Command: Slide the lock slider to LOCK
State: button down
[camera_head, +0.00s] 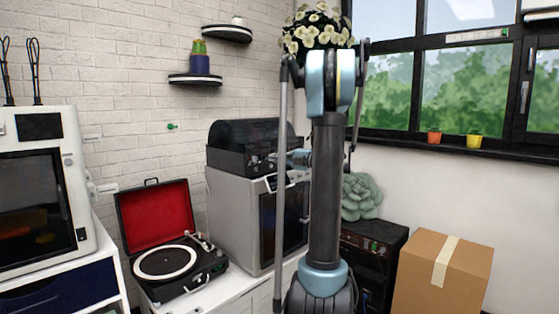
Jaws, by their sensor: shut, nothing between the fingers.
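I cannot make out a lock slider with a readable LOCK mark. A small pale panel (271,183) sits on the upper front of a grey boxy machine (233,215) with a dark lid (242,143). A white strip with small marks (477,36) is on the window frame at upper right; I cannot read it. My gripper (274,161) is small and partly hidden at the end of my blue wrist, by the front of the dark lid, just above the pale panel. It is shut and holds nothing. Whether it touches the machine cannot be told.
An open record player (168,262) with a red-lined lid stands left of the machine on a white cabinet (205,299). A white printer (45,190) is far left. A black box (375,240) and a cardboard box (438,275) stand right. My arm blocks the centre.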

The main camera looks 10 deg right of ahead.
jog(key=v, duration=0.9)
jog(key=shift+d, duration=0.3)
jog(key=shift+s, duration=0.1)
